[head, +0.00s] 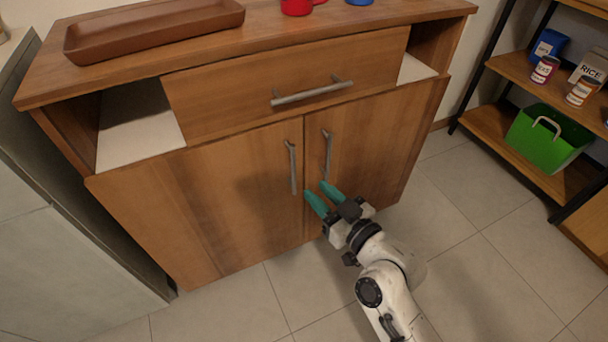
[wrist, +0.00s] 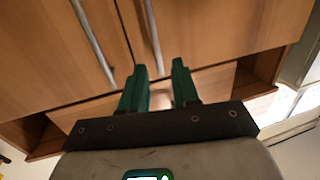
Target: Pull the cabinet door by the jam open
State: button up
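The wooden cabinet has a left door (head: 225,200) and a right door (head: 365,150), both closed. Each has an upright grey bar handle by the centre seam: the left handle (head: 292,168) and the right handle (head: 327,156). My gripper (head: 316,193) is open, its teal fingers pointing at the doors near the handles' lower ends in the head view. In the wrist view my gripper (wrist: 159,68) has an empty-looking gap with one handle (wrist: 152,35) running toward it; contact cannot be told. I cannot identify the jam.
A closed drawer (head: 290,88) is above the doors. A brown tray (head: 150,28), a red object (head: 297,5) and a blue object (head: 359,1) are on top. Shelving at right holds cans (head: 544,69) and a green bin (head: 545,138). A grey unit (head: 70,255) stands left; floor (head: 480,250) is clear.

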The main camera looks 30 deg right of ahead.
jog(key=x, duration=0.3)
jog(key=b+x, duration=0.1)
jog(key=x, duration=0.7)
jog(key=shift+d+r, duration=0.15)
jog(key=shift+d, duration=0.2)
grip_shut()
